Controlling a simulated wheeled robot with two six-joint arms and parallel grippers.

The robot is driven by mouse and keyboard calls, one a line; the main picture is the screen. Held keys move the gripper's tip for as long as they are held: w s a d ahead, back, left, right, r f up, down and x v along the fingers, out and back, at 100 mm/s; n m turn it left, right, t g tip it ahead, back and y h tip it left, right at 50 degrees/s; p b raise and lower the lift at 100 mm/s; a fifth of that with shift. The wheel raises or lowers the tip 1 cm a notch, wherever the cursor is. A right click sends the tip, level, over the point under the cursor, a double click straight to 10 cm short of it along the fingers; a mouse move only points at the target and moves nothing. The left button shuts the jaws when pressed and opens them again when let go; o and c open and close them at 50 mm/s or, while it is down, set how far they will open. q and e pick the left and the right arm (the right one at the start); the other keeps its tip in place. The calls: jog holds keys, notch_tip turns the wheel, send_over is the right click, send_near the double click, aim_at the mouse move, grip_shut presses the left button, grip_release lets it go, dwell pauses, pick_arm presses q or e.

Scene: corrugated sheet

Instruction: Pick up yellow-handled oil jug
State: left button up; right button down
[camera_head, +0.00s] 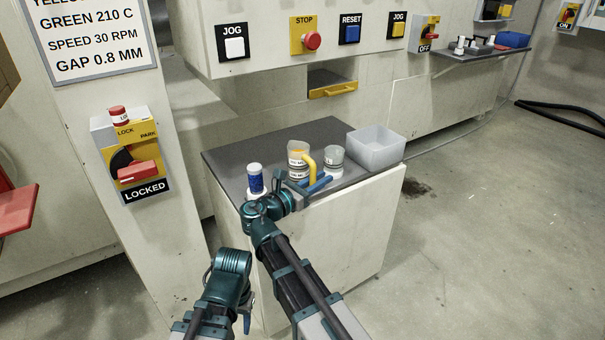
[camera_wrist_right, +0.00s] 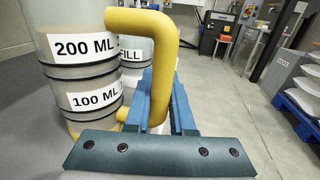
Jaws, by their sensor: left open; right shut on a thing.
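I cannot tell whether the jug's base touches the top. My left gripper (camera_head: 246,314) is low in front of the cabinet, small and partly hidden, away from the jug.
On the cabinet top (camera_head: 232,160), a blue-and-white bottle (camera_head: 255,178) stands left of the jug. A second clear container (camera_head: 334,160) stands close on its right, then an open translucent bin (camera_head: 376,147). The machine panel with its buttons rises behind. Open floor lies to the right.

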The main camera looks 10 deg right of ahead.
pick_arm(q)
jog(key=shift+r, duration=0.25)
pick_arm(e)
jog(key=shift+r, duration=0.25)
